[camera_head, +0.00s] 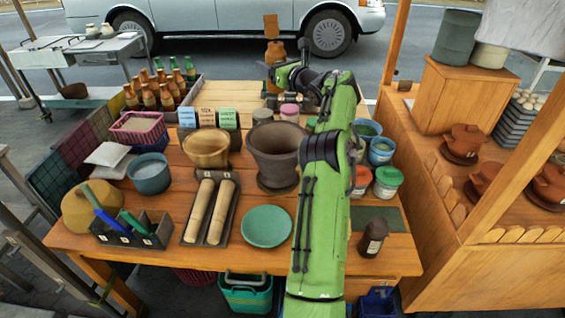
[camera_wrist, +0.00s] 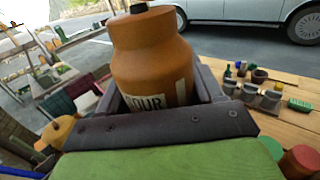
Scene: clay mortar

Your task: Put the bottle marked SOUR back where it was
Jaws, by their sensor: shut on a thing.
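The orange-brown bottle (camera_wrist: 152,60) has a dark cap and a pale label whose visible letters read "OUR"; its left part is hidden. My gripper (camera_wrist: 158,92) is shut around its lower body, with a dark finger on each side. In the head view the bottle (camera_head: 275,50) is upright, at the far end of my outstretched arm, over the table's back edge. My gripper (camera_head: 281,72) shows small there, partly hidden by my wrist. I cannot tell whether the bottle's base touches anything.
A clay mortar (camera_head: 276,154) stands mid-table, left of my arm. A crate of several bottles (camera_head: 158,90) and label cards (camera_head: 207,117) are at the back left. Lidded tubs (camera_head: 387,181) stand right of my arm. The planks (camera_head: 239,92) at the back are largely bare.

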